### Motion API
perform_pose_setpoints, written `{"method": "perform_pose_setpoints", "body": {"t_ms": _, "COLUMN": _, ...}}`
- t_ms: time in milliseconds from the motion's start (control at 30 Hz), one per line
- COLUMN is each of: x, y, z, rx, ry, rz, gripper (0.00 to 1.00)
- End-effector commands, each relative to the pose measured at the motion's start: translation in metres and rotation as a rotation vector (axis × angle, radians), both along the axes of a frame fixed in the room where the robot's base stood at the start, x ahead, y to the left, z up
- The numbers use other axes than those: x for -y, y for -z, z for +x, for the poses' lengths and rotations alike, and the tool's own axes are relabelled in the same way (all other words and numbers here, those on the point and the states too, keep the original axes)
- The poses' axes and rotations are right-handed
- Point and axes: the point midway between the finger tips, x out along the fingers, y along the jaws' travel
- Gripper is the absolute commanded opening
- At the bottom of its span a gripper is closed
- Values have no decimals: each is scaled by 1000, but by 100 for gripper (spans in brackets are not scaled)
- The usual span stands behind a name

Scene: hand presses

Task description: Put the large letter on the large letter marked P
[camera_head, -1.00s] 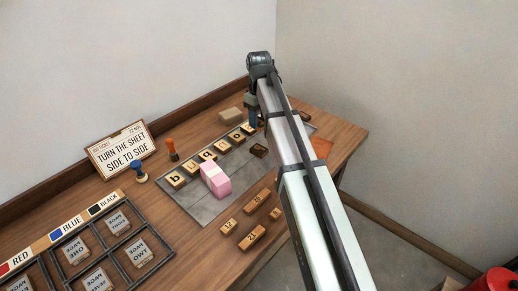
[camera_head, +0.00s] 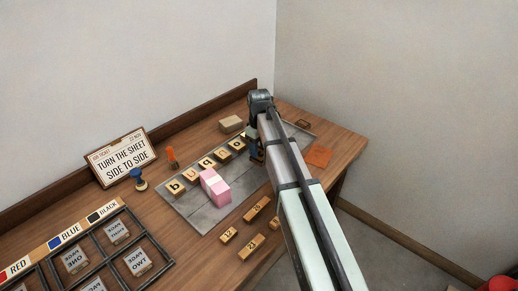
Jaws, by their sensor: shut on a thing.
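My gripper (camera_head: 257,158) is low over the sheet, just right of the o tile. It is shut on a small piece, which my arm and fingers mostly hide, so I cannot read its face. No letter P can be made out. Part of the sheet's right side is behind my arm.
A pink block (camera_head: 215,188) stands on the sheet before the tiles. Number blocks (camera_head: 251,246) lie in front. Two stamps, blue (camera_head: 138,178) and orange (camera_head: 172,158), a beige block (camera_head: 231,124), a sign (camera_head: 122,157) and an orange pad (camera_head: 318,157) surround the sheet.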

Motion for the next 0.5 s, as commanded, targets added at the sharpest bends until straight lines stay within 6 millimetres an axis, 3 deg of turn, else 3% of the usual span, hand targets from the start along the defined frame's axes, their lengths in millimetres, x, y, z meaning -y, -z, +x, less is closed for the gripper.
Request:
{"method": "perform_pose_setpoints", "body": {"t_ms": 433, "x": 0, "y": 8, "z": 0, "rx": 1, "ry": 0, "rz": 1, "gripper": 17}}
{"method": "perform_pose_setpoints", "body": {"t_ms": 467, "x": 0, "y": 8, "z": 0, "rx": 1, "ry": 0, "rz": 0, "gripper": 48}}
{"method": "perform_pose_setpoints", "body": {"t_ms": 500, "x": 0, "y": 8, "z": 0, "rx": 1, "ry": 0, "rz": 0, "gripper": 52}}
